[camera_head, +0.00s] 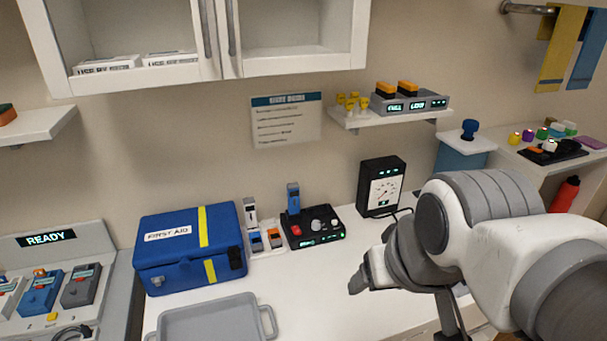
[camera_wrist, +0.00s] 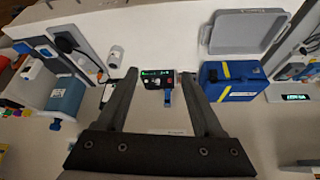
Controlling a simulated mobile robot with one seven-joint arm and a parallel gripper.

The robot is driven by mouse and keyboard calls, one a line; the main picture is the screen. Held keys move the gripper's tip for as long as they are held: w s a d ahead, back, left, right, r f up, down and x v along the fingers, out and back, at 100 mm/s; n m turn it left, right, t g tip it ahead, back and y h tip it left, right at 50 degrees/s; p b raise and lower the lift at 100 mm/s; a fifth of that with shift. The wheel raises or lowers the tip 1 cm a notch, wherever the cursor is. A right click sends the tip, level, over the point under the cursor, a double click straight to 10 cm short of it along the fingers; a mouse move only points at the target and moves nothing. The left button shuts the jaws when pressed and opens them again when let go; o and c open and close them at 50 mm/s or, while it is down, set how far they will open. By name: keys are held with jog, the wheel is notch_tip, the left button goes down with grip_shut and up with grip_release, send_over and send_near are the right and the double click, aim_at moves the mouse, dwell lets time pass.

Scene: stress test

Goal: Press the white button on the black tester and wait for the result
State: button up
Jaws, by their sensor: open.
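The black tester (camera_head: 327,236) lies on the white counter, with a small green-lit display on its front edge. A pale round button or knob (camera_head: 316,225) and a red button (camera_head: 296,230) show on its top. A blue handheld device (camera_head: 293,199) stands upright at its back left. The tester (camera_wrist: 152,84) also shows upside down in the wrist view, between my fingers. My gripper (camera_wrist: 159,77) is open and empty. In the head view my gripper (camera_head: 358,283) is above the counter, right of and nearer than the tester, apart from it.
A blue first aid case (camera_head: 165,262) and a grey tray (camera_head: 212,318) are to the left. Small handheld devices (camera_head: 251,212) stand beside the tester. A black dial gauge box (camera_head: 383,187) stands behind right. A shelf (camera_head: 400,116) hangs above. The counter before the tester is clear.

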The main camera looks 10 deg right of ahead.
grip_shut()
dwell(1.4)
